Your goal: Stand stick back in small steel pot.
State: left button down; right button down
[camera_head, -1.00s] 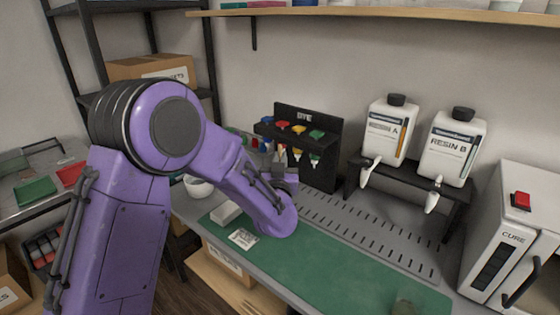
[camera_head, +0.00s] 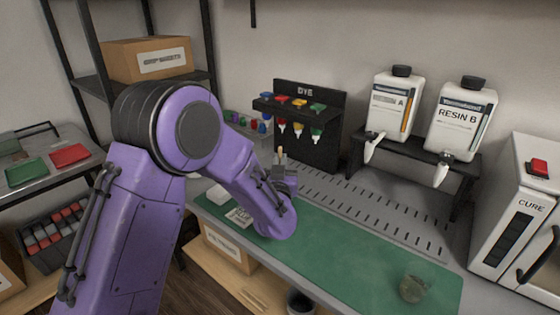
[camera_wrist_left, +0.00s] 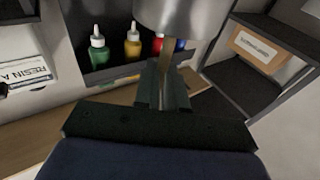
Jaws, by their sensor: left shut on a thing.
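My left gripper (camera_head: 281,173) is over the far left part of the bench. The tan stick (camera_head: 281,157) sticks up above it. In the left wrist view the left gripper's fingers (camera_wrist_left: 163,92) are shut on the stick (camera_wrist_left: 166,62), which runs toward a small steel pot (camera_wrist_left: 185,18) at the top edge. The pot is cut off by the frame. I cannot tell whether the stick's end is inside the pot or in front of it. In the head view the pot does not show and may be behind my left arm. My right gripper is not in view.
A dye rack (camera_head: 318,122) with several bottles stands behind the gripper. Resin bottles (camera_head: 392,104) on a stand and a cure oven (camera_head: 510,225) are to the right.

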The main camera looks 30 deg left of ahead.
pick_arm(q)
jog(key=c, duration=1.1)
grip_release()
jog(key=shift+s+d+f, duration=0.1)
jog(key=v, duration=1)
jog(key=shift+s+b, duration=0.2)
jog(key=shift+b, duration=0.15)
